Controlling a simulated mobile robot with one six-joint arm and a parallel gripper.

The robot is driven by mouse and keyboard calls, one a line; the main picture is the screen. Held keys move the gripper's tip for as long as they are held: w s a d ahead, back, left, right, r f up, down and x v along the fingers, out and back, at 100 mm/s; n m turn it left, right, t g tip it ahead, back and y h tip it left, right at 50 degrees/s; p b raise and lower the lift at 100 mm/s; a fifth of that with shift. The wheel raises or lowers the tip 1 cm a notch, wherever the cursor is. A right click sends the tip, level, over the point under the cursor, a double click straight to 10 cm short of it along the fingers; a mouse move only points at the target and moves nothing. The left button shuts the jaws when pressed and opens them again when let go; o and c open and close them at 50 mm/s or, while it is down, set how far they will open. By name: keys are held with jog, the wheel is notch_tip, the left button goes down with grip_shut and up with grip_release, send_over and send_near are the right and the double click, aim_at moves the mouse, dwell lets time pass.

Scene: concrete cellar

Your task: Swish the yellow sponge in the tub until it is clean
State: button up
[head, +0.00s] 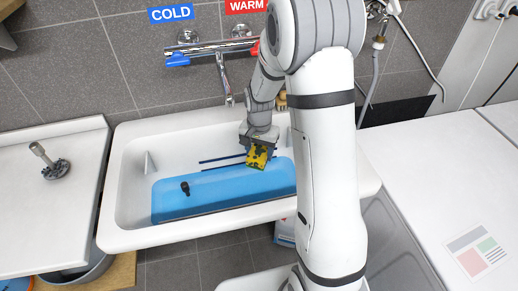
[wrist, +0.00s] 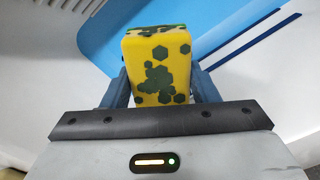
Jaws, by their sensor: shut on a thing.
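The yellow sponge (head: 258,157) is in my gripper (head: 257,147), above the right part of the water in the tub. In the wrist view the sponge (wrist: 158,68) shows dark green patches on its face and along its top edge. The jaws (wrist: 162,92) are shut on it from both sides. The white tub (head: 128,190) holds blue water (head: 225,190). I cannot tell whether the sponge's lower edge touches the water.
A small black object (head: 185,188) is in the tub at the left of the water. A tap (head: 226,80) with blue and red handles is on the wall behind. White counters stand left (head: 60,215) and right (head: 440,190) of the tub.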

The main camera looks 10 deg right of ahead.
notch_tip(320, 180, down, 16)
jog(key=b, duration=1.1)
jog(key=shift+f+b, duration=0.25)
jog(key=shift+b, duration=0.1)
jog(key=shift+a, duration=1.25)
jog(key=shift+d, duration=0.1)
jog(key=shift+d, duration=2.45)
